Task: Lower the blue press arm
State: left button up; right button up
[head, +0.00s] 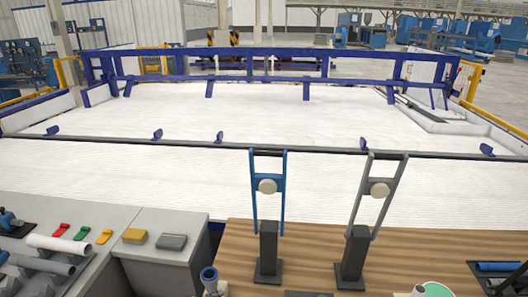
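The blue press arm (283,190) stands upright near the middle of the head view. It is a narrow frame of two long bars with a crosspiece at the top and a pale round knob (267,186) between the bars. Its lower end reaches down beside a black post (268,243) on the wooden table; I cannot tell exactly how they join. A similar grey press arm (396,184) leans to the right at its top, above a second black post (354,252). Neither of my grippers shows in the head view.
The wooden table (310,236) has bare room around the posts. A grey bench (170,222) at left holds pipes (58,244), coloured pieces, a yellow block (135,236) and a grey block (172,242). A white railed bed (230,115) lies behind.

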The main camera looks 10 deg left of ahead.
pick_arm(q)
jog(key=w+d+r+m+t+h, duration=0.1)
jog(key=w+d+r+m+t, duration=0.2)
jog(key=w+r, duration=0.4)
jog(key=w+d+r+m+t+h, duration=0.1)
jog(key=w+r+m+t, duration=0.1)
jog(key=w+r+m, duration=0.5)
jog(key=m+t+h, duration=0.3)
send_near(264, 155)
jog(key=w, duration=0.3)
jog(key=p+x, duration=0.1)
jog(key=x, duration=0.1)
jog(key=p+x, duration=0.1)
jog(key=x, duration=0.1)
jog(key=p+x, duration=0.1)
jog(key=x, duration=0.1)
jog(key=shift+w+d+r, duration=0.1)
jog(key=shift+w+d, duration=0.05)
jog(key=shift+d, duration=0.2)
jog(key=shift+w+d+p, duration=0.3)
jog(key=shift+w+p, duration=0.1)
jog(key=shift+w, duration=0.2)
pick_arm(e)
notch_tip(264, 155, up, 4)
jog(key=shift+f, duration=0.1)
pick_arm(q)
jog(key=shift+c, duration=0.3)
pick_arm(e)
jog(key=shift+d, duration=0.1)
